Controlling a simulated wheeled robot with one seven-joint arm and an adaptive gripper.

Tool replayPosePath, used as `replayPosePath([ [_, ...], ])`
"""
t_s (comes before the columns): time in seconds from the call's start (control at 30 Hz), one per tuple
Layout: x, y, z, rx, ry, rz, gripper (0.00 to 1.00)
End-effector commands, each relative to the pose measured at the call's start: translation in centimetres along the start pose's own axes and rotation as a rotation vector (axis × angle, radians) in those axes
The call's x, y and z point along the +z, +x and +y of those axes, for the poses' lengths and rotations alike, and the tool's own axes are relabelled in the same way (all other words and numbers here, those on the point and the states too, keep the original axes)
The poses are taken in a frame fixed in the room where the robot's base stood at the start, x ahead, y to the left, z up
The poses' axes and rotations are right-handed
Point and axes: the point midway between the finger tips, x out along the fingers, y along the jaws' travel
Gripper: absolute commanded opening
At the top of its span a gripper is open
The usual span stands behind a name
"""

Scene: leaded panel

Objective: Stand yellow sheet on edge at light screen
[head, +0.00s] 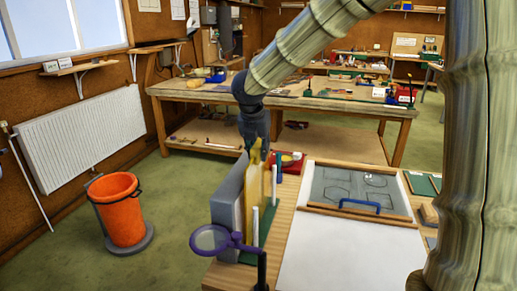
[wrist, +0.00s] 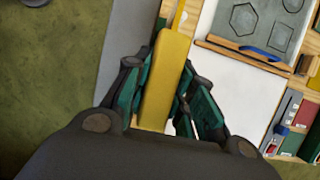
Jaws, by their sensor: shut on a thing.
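The yellow sheet (head: 252,196) stands upright on edge on the near bench, and its top edge shows in the wrist view (wrist: 166,80). A grey upright slab (head: 229,198), seemingly the light screen, stands just left of it; it also shows in the wrist view (wrist: 116,55). The sheet is roughly parallel to the slab. My gripper (wrist: 162,85) is shut on the sheet from above, with a green finger on each side. In the head view my gripper (head: 257,150) is small and partly hidden. Whether the sheet's lower edge rests on the green base (head: 264,232) cannot be told.
White pegs (head: 255,222) stand close right of the sheet. A purple-framed magnifier (head: 212,240) is at the near bench corner. Right are a drawing board (head: 350,186) with a blue handle and a clear white sheet (head: 345,255). An orange bucket (head: 121,210) stands on the floor.

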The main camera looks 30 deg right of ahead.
Motion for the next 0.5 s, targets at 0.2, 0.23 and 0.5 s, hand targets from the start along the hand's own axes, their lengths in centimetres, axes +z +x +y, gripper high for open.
replayPosePath([
  [0.2, 0.12, -0.17, 0.07, 0.002, 0.0, -0.003, 0.0],
  [0.23, 0.12, -0.17, 0.07, 0.002, 0.0, -0.003, 0.0],
  [0.5, 0.06, -0.09, 0.04, 0.001, 0.0, -0.001, 0.5],
])
